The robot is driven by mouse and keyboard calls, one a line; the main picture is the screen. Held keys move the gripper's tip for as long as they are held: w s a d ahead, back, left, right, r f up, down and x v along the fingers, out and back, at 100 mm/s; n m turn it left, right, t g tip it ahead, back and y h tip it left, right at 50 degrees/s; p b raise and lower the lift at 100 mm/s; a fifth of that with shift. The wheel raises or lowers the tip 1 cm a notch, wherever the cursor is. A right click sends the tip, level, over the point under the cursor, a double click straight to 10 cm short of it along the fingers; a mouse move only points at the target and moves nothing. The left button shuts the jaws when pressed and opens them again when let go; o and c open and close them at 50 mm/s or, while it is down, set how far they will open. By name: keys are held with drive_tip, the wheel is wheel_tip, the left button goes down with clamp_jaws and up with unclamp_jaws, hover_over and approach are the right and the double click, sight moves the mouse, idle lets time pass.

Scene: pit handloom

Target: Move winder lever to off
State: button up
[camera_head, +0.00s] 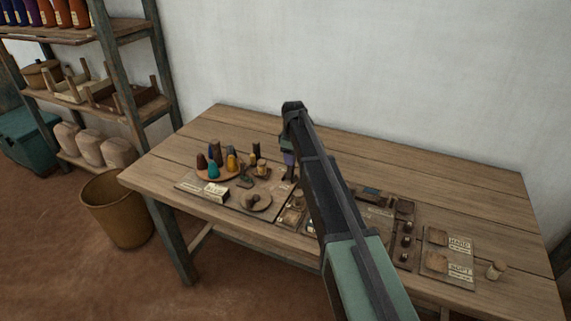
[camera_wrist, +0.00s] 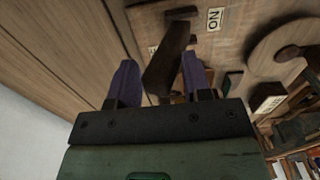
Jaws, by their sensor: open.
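The winder lever (camera_wrist: 172,52) is a dark brown bar in the wrist view. It stands on a wooden board beside a label (camera_wrist: 215,18) that reads ON upside down. A second label (camera_wrist: 152,50) is mostly hidden behind the lever and a finger. My gripper (camera_wrist: 160,74) is open, with its two purple fingers on either side of the lever. I cannot tell whether either finger touches it. In the head view my gripper (camera_head: 289,160) points down at the board's right end, where my arm hides part of the scene.
Left of my gripper are yarn cones (camera_head: 214,170) on a tray and a round wooden disc (camera_head: 255,200). Right of my arm lie small panels with HARD and SOFT labels (camera_head: 460,245) and a small jar (camera_head: 496,270). The table's back strip (camera_head: 420,165) is clear.

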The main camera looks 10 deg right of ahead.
drive_tip(key=shift+w+d, duration=0.3)
drive_tip(key=shift+w, duration=0.2)
drive_tip(key=shift+s+a+f, duration=0.1)
drive_tip(key=shift+s+a, duration=0.05)
drive_tip(key=shift+s, duration=0.15)
drive_tip(key=shift+o, duration=0.8)
